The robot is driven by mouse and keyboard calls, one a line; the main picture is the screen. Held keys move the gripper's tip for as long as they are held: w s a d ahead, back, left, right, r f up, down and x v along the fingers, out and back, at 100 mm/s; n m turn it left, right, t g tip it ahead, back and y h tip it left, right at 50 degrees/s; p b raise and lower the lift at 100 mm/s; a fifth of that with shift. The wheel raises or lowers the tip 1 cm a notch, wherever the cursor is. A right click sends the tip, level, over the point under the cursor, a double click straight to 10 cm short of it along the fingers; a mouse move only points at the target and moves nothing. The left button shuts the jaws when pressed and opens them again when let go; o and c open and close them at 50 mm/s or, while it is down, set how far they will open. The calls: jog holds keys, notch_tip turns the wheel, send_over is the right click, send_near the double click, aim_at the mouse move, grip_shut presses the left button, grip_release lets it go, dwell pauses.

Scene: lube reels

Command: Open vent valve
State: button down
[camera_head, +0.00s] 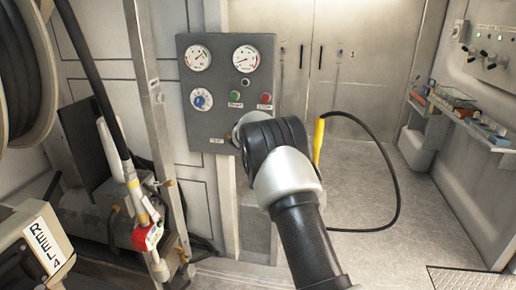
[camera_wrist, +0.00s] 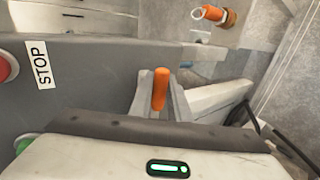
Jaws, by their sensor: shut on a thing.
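The grey control panel (camera_head: 221,95) stands upright at the centre left in the head view, with a small "VENT" label (camera_head: 216,140) at its lower left. My arm covers the panel's lower right part and hides the valve there. In the wrist view, an orange valve handle (camera_wrist: 160,84) stands up between the two grey fingers of my gripper (camera_wrist: 160,101). The gripper is shut on this handle, close against the panel face. The valve's body and the lower part of the handle are hidden, so how far it is turned cannot be told.
A yellow-ended black hose (camera_head: 391,165) hangs to the right. A hose reel (camera_head: 20,75) is at the left.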

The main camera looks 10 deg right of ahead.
jog(key=shift+a, duration=0.15)
jog(key=c, duration=1.7)
grip_release()
jog(key=shift+f, duration=0.1)
jog(key=shift+o, duration=0.2)
jog(key=shift+s, duration=0.1)
jog(key=b+v, duration=0.1)
jog(key=v, duration=1.6)
